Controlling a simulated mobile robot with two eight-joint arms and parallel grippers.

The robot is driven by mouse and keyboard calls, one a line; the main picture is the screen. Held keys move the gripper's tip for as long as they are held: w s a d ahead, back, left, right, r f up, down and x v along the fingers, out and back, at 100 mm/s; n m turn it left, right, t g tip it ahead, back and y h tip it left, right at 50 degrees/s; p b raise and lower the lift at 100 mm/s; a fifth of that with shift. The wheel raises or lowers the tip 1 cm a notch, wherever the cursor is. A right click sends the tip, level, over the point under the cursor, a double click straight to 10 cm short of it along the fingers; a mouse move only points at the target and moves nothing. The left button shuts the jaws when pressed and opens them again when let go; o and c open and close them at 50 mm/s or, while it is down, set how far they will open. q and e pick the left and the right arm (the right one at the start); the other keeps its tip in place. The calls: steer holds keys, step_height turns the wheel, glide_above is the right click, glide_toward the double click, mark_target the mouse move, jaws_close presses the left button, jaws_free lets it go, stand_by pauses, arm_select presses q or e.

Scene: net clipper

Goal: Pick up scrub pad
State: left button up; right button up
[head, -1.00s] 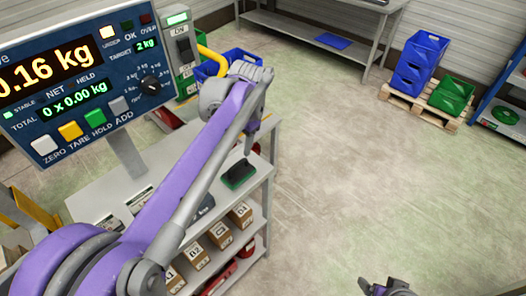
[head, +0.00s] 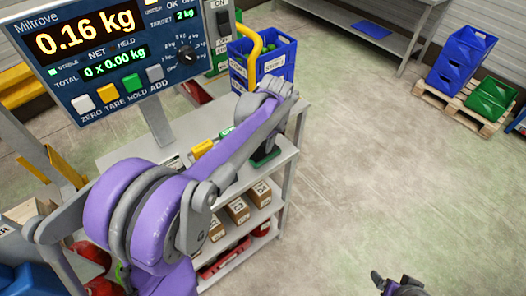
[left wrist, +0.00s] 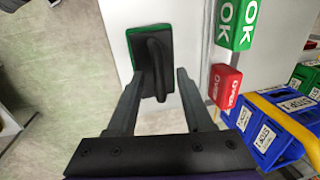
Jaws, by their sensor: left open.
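The scrub pad (left wrist: 152,62) is a green pad with a black top and a raised black handle. It lies on the white top of the bench near its edge. In the head view the scrub pad (head: 264,157) is partly hidden behind my left gripper (head: 268,137). In the left wrist view my left gripper (left wrist: 160,75) is open, with its two fingers apart on either side of the handle's near end; I cannot tell whether they touch it. My right gripper (head: 396,284) shows only in part at the bottom of the head view, away from the bench.
A green OK block (left wrist: 237,22) and a red block (left wrist: 225,87) lie right of the pad in the wrist view. A blue crate (head: 272,68) stands behind the bench. The scale display (head: 100,60) rises at left. Open floor lies right of the bench.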

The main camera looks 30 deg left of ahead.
arm_select(q)
jaws_close()
stand_by(1.4)
